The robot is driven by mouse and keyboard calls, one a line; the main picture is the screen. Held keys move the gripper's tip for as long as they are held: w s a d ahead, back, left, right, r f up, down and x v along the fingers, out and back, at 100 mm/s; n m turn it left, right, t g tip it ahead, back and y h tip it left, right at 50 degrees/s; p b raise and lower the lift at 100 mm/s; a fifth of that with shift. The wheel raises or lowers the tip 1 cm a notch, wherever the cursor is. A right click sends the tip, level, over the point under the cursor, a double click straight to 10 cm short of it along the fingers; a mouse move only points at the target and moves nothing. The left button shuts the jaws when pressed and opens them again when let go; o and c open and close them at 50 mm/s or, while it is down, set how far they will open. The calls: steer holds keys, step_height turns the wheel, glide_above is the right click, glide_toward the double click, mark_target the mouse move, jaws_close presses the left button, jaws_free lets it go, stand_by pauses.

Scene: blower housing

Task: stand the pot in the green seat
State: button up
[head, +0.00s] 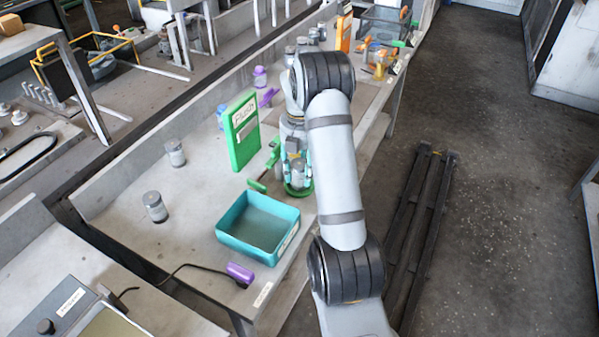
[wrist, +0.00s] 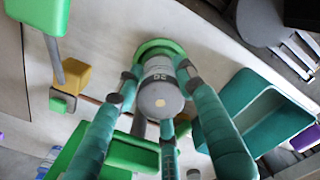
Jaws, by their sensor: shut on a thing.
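The pot (wrist: 158,72) is a grey cylinder with a pale label, and it also shows in the head view (head: 298,173). My gripper (head: 296,168) is shut on it, with teal fingers around its sides in the wrist view (wrist: 165,110). The pot's grey lid faces the wrist camera. The green seat (wrist: 150,46) is a round ring at the pot's far end, and it also shows in the head view (head: 297,191). The pot's lower end overlaps the ring in both views. I cannot tell whether it rests fully down in the seat.
A teal tray (head: 221,229) stands just in front of the seat. A green upright sign (head: 241,130) stands behind left. Two grey pots (head: 155,207) (head: 175,153) stand on the left of the bench. A purple item (head: 240,272) lies near the front edge.

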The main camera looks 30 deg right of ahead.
steer(key=shift+f, duration=0.15)
steer(key=o, duration=1.3)
steer(key=shift+o, duration=0.3)
step_height(320, 180, up, 12)
steer(key=shift+r+p, duration=0.15)
steer(key=shift+p, duration=0.9)
